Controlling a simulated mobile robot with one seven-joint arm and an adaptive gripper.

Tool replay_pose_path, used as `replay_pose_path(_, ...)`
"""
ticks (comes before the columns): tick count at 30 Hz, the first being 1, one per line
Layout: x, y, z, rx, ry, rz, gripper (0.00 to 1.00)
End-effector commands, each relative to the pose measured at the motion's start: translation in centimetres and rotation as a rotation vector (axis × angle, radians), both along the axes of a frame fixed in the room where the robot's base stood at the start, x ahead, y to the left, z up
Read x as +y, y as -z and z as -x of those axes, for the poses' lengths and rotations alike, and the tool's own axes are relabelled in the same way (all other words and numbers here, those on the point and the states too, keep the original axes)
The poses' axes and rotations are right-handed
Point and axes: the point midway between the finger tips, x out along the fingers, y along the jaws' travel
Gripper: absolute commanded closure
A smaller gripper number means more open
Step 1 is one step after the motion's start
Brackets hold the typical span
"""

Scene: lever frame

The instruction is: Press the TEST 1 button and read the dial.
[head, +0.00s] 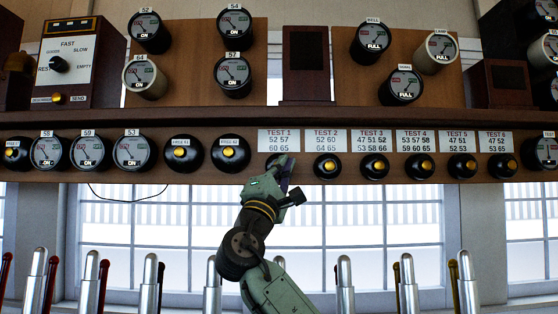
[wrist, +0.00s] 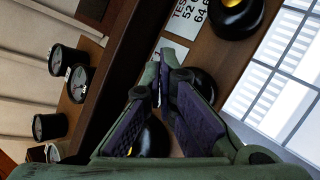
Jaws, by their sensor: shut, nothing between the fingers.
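The TEST 1 label (head: 279,141) is a white plate on the wooden shelf front, listing 52, 57, 60 and 65. Its round black button sits below it, mostly hidden behind my gripper (head: 285,165). In the wrist view a black round button (wrist: 202,82) shows just behind the fingertips, beside a white label (wrist: 172,47). My gripper is shut and empty, with its tips at the button; I cannot tell whether they touch it. Round dials marked 52 (head: 150,30) and 57 (head: 233,75) hang on the panel above, each with an ON plate. Their needles are too small to read surely.
The TEST 2 button (head: 327,166), black with a yellow centre, is close on the right, with several more beyond. Tall metal levers (head: 345,285) stand below. The shelf (head: 400,122) juts out above the buttons.

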Motion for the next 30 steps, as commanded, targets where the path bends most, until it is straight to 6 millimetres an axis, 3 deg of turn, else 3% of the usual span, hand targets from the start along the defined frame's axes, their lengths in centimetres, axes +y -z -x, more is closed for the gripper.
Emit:
replay_pose_path(8,0.0,0.0,-2.0,0.001,-0.002,-0.001,1.0)
replay_pose_path(30,0.1,0.1,-2.1,0.0,-0.002,-0.001,1.0)
